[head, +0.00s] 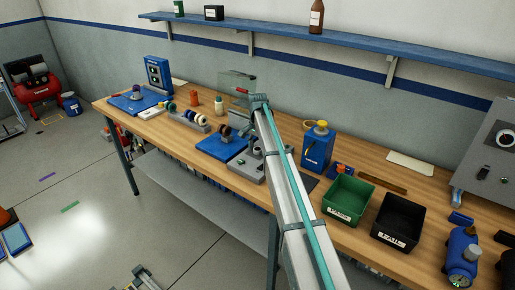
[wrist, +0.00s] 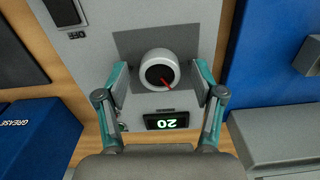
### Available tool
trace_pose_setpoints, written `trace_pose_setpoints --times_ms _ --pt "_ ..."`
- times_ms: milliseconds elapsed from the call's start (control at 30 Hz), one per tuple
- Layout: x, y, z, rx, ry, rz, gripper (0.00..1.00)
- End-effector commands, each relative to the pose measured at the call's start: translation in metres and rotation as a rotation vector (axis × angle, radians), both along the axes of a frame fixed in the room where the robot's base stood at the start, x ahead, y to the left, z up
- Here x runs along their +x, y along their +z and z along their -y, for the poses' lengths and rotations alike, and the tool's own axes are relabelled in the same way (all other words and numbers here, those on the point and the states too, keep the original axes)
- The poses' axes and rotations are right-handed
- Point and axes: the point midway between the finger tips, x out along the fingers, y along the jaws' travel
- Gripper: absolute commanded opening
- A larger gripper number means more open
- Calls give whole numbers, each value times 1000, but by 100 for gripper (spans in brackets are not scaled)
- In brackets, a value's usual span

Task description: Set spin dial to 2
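A grey panel (wrist: 135,25) fills the middle of the wrist view. On it is a round white dial (wrist: 147,64) with a dark centre and a red pointer slanting down and right in the picture. A small dark display (wrist: 166,121) below it shows green digits, a 2 and a 0. My gripper (wrist: 161,78) is open, its two fingers apart on either side of the dial, with gaps visible. Whether either fingertip touches the dial cannot be told. In the head view my arm runs over the workbench and hides much of the gripper.
A blue box marked GREASE (wrist: 35,135) stands at left. The workbench (head: 405,180) also carries a green bin (head: 347,198) and a black bin (head: 398,222).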

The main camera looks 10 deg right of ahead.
Motion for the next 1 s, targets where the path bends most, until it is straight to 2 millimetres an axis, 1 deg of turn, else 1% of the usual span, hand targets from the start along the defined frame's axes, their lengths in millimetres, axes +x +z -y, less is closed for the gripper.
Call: trace_pose_setpoints --times_ms 233,367,467,800,1000 --pt "0 2 0 1 0 -1 68" --pt "0 13 0 1 0 -1 68" --pt "0 28 0 1 0 1 68" --pt "1 92 0 0 0 1 68" --pt "0 114 0 1 0 1 68"
